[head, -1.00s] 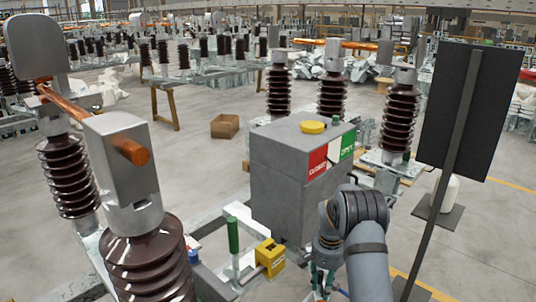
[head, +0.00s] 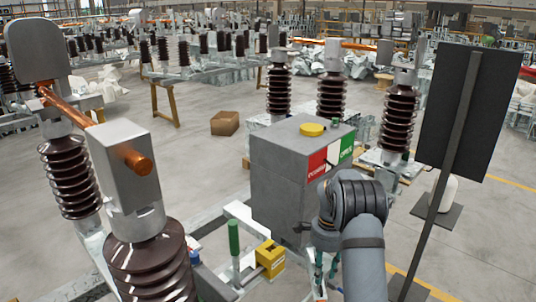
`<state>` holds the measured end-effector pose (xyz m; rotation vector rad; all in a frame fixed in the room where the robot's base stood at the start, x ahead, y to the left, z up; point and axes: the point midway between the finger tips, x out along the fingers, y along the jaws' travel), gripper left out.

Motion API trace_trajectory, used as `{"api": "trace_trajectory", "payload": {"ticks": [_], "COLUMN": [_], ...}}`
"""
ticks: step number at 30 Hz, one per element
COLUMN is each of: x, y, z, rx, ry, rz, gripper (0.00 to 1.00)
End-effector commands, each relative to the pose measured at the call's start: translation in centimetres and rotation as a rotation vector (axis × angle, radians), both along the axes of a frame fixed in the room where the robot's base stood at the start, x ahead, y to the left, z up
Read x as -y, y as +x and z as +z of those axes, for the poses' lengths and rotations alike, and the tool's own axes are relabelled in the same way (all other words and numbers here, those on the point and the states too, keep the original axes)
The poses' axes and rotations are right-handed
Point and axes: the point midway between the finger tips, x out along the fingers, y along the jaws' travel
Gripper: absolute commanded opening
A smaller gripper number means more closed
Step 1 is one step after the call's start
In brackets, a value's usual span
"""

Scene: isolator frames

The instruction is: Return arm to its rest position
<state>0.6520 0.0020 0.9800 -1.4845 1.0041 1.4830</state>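My arm (head: 362,235) rises from the bottom of the head view, with its dark grey joint bent in front of the grey cabinet (head: 285,185). My gripper (head: 324,278) hangs below that joint, seen only in part at the lower edge beside the cabinet's base. The joint and forearm hide much of it, and I cannot see whether its fingers are open or shut. No object shows in it.
The cabinet has a yellow cap (head: 313,129) and a red and green label. A dark panel on a pole (head: 468,110) stands close at right. Brown insulators (head: 150,268) stand at left. A yellow block (head: 270,257) and green post (head: 234,238) stand near the cabinet.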

Motion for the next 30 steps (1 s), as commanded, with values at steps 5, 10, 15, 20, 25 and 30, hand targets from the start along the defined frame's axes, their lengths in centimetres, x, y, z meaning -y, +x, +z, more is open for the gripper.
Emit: {"api": "trace_trajectory", "payload": {"ticks": [5, 10, 15, 20, 25, 30], "x": [0.0, 0.0, 0.0, 0.0, 0.0, 0.0], "y": [0.0, 0.0, 0.0, 0.0, -0.1, -0.2], "z": [1.4, 1.8, 1.8, 1.5, -0.4, -3.7], "rx": [0.001, -0.001, -0.001, -0.002, -0.005, -0.007], "ry": [0.0, 0.0, 0.0, 0.0, 0.0, 0.001], "rz": [0.001, 0.001, 0.001, 0.001, 0.001, 0.001], "gripper": [0.31, 0.31, 0.31, 0.31, 0.31, 0.31]}}
